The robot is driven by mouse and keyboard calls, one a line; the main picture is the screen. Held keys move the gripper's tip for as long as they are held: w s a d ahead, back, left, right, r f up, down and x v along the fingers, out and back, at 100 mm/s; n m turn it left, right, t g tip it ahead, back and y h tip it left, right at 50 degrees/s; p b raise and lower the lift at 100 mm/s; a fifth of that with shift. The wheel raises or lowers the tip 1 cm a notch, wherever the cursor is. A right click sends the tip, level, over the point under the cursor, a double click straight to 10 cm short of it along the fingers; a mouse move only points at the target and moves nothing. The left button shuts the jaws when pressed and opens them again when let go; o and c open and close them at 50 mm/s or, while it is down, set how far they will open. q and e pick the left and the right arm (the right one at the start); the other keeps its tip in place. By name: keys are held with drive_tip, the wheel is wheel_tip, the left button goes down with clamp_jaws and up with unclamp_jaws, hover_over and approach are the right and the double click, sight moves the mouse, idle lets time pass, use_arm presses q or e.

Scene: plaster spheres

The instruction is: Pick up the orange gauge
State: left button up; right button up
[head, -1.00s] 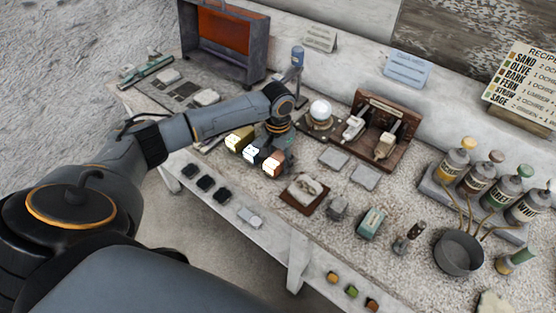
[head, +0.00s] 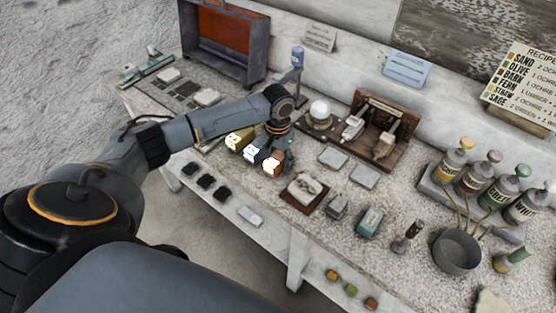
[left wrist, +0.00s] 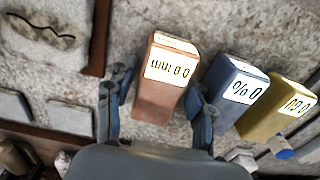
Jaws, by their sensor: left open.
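The orange gauge (left wrist: 160,98) is a block with a white numbered label, standing on the speckled bench top in the left wrist view. It also shows in the head view (head: 273,163), at the right end of a row of gauges. My left gripper (left wrist: 160,95) is open, with one finger on each side of the orange gauge; I cannot tell whether they touch it. In the head view the left gripper (head: 282,158) is just at the orange gauge. The blue gauge (left wrist: 232,85) stands close beside one finger, and the yellow gauge (left wrist: 272,112) is beyond it. My right gripper is not in view.
A dark-framed tray (head: 295,202) with a pale relief lies right of the gauges. A wooden stand (head: 402,160) and a glowing globe (head: 320,111) are behind. Bottles (head: 452,165) and a dark pot (head: 458,252) are at the right.

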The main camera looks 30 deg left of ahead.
sight(278, 157)
use_arm(q)
drive_tip(key=c, duration=1.1)
drive_tip(key=shift+o, duration=0.2)
drive_tip(key=shift+w+r+b, duration=0.1)
drive_tip(key=shift+b, duration=0.35)
drive_tip(key=shift+r, duration=0.4)
drive_tip(key=r, duration=0.1)
drive_tip(key=r+b, duration=0.1)
drive_tip(key=r, duration=0.1)
drive_tip(key=shift+s+d+r, duration=0.1)
drive_tip(key=shift+s, duration=0.1)
drive_tip(key=s+r, duration=0.1)
drive_tip(key=s+d+r, duration=0.1)
drive_tip(key=s+r, duration=0.1)
drive_tip(key=r, duration=0.1)
drive_tip(key=shift+d, duration=0.35)
drive_tip(key=s+d+r+b, duration=0.1)
drive_tip(key=s+d+r, duration=0.3)
drive_tip(key=s, duration=0.5)
drive_tip(key=shift+d+r, duration=0.35)
drive_tip(key=shift+r, duration=0.35)
